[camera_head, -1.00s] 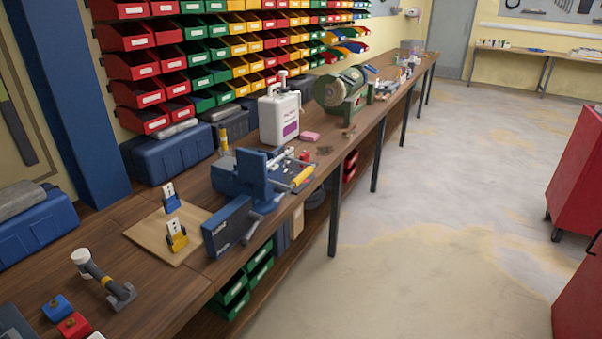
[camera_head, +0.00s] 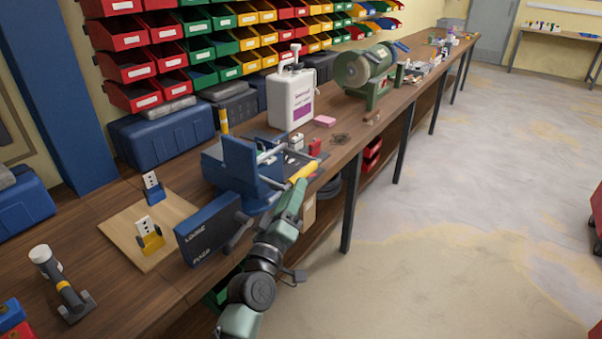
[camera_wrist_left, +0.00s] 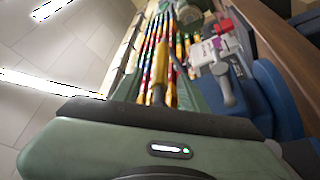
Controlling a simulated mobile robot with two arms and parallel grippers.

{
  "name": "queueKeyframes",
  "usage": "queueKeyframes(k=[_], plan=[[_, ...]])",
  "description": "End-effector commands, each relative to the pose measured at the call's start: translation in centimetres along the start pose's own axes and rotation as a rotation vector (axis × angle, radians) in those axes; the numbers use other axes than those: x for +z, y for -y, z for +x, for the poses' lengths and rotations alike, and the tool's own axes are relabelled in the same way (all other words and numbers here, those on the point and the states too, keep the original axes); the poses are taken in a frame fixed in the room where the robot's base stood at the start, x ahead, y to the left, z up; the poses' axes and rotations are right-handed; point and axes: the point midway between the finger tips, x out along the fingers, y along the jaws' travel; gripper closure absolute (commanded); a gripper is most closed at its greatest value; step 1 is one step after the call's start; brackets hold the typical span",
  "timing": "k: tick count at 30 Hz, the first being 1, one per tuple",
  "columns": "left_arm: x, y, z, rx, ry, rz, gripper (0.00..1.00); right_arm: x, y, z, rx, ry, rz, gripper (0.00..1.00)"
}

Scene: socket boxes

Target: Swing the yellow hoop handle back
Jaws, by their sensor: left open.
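The yellow hoop handle (camera_head: 303,171) is a yellow grip on steel rods, leaning out over the front edge from a blue bench machine (camera_head: 240,165). My left gripper (camera_head: 296,189) comes up from below in front of the bench, its tips at the yellow grip. It is open. In the left wrist view, the yellow grip (camera_wrist_left: 159,92) shows just beyond the palm, apparently between the fingers; I cannot tell whether they touch it. My right gripper is not in view.
A dark blue plate (camera_head: 208,231) with white lettering stands on the machine's near side, close to my arm. A wooden board (camera_head: 125,229) with two small upright fixtures lies left of it. A white canister (camera_head: 290,97) and a green grinder (camera_head: 367,72) stand farther back.

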Motion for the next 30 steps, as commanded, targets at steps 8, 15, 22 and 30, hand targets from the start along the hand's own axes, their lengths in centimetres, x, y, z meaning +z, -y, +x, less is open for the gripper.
queueKeyframes(k=[8,15,22,30], plan=[[0.0,0.0,4.4,0.0,0.0,0.002,0.58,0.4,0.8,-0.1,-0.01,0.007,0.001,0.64],[0.1,0.0,5.7,-0.001,0.001,0.001,0.58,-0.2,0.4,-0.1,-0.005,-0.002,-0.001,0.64],[0.1,0.1,5.7,-0.001,0.001,0.001,0.66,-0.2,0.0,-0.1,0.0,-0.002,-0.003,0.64],[0.1,0.1,5.7,-0.002,0.001,0.002,1.0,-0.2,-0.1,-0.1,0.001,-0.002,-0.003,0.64]])
